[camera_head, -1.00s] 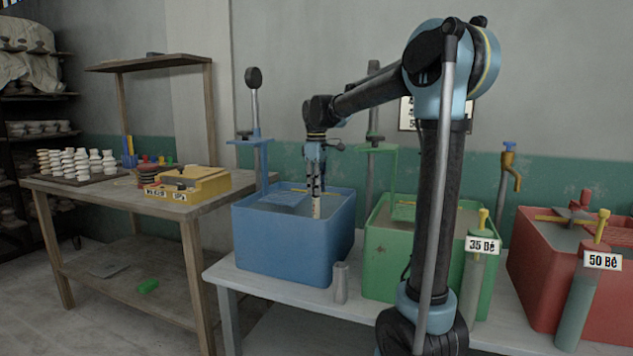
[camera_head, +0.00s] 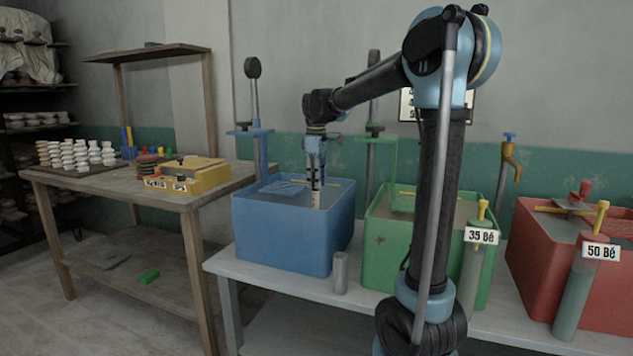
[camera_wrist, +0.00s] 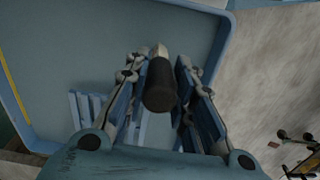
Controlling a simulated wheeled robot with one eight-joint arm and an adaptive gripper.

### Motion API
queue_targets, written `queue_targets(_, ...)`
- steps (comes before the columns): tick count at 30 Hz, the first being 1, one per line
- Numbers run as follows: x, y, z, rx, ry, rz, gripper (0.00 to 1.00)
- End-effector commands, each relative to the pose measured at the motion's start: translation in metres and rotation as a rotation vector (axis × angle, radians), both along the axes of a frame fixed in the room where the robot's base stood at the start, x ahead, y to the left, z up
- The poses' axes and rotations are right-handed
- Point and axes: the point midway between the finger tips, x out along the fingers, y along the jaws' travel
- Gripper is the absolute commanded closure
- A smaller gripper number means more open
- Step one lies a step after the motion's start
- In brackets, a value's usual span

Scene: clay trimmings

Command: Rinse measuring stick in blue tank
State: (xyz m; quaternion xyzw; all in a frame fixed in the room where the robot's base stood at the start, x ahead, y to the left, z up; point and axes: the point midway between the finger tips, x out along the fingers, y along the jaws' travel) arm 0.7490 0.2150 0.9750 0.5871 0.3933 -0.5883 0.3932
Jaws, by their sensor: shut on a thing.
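The blue tank (camera_head: 290,240) stands on the pale table, filled with greyish liquid. My gripper (camera_head: 316,172) is over the tank, pointing down. It is shut on the measuring stick (camera_head: 316,196), a pale stick with dark marks that hangs about upright. Its lower end reaches down to the liquid inside the tank; whether it dips in is hard to tell. In the wrist view the stick's dark, rounded end (camera_wrist: 161,86) shows between the fingers, with the blue tank's rim (camera_wrist: 228,45) around.
A blue slatted rack (camera_head: 284,188) lies in the tank's back left. A green tank (camera_head: 380,250) and a red tank (camera_head: 565,250) stand to the right. A small metal cylinder (camera_head: 340,273) stands in front of the blue tank. A wooden table (camera_head: 130,185) is at left.

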Motion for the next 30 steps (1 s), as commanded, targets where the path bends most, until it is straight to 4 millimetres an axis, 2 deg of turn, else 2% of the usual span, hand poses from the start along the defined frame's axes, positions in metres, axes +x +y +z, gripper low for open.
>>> queue_targets(30,0.0,0.0,-0.016,0.0,0.0,0.0,1.0)
